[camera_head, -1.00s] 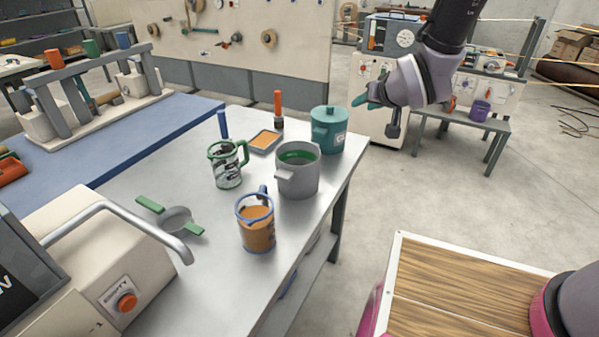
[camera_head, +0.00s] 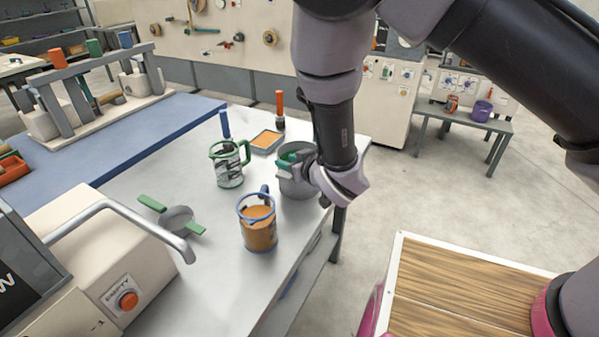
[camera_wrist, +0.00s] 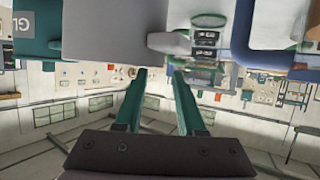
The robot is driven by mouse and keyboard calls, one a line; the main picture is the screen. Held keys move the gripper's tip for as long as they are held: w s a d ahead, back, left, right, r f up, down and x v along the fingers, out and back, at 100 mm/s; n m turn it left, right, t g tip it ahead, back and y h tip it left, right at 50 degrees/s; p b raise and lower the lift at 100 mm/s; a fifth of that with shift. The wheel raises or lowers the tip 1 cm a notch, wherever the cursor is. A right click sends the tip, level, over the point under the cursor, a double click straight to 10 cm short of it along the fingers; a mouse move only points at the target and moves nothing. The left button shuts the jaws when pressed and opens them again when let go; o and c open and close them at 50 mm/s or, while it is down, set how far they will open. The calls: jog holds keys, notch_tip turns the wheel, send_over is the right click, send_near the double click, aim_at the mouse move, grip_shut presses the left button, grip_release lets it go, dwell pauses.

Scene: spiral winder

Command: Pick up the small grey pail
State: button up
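The small grey pail (camera_head: 296,188) stands upright on the steel table, its top and right side partly covered by my arm in the head view. In the wrist view its grey body (camera_wrist: 108,25) fills the top middle. My gripper (camera_wrist: 160,71) has two green fingers spread apart with nothing between them. The fingertips are close to the pail, near a grey lug at its side; I cannot tell whether they touch it. In the head view the fingertips are hard to make out against the pail's top.
A blue-handled cup (camera_head: 258,228) with orange-brown content stands close in front of the pail. A green-handled jug (camera_head: 228,163) is to its left. An orange-filled tray (camera_head: 266,140) lies behind.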

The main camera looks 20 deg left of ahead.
jog(key=x, duration=0.5)
jog(key=shift+d+f, duration=0.1)
jog(key=shift+f, duration=0.05)
grip_shut()
dwell(1.2)
